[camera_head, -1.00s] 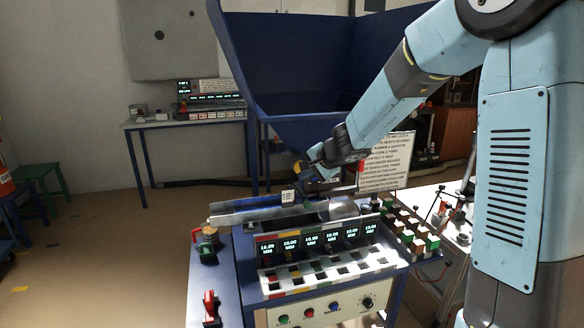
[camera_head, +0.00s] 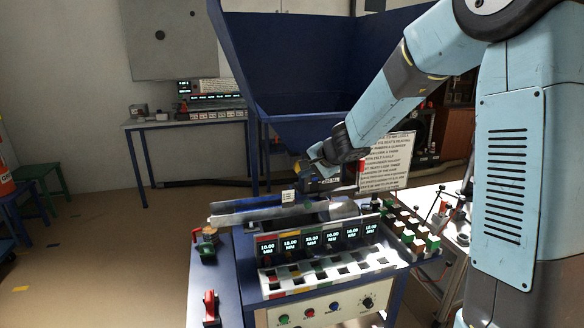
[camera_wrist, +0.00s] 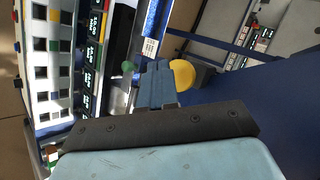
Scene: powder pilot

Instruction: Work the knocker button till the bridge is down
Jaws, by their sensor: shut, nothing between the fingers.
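My gripper (camera_wrist: 159,68) is shut with nothing in it, its blue fingers side by side in the wrist view. A round yellow button (camera_wrist: 181,73) on a dark mount is right beside the fingertips and partly behind them; I cannot tell if they touch. A small green knob (camera_wrist: 128,67) sits to the left of the fingers. In the head view my gripper (camera_head: 308,178) is low in front of the big blue hopper (camera_head: 290,65), above the metal trough (camera_head: 265,214). The powder bridge inside the hopper is not visible.
A console (camera_head: 330,285) with several displays, slots and coloured buttons stands below the trough. A white sign (camera_head: 388,160) stands right of my gripper. A red-handled switch (camera_head: 210,305) is at the front left. Open floor lies to the left.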

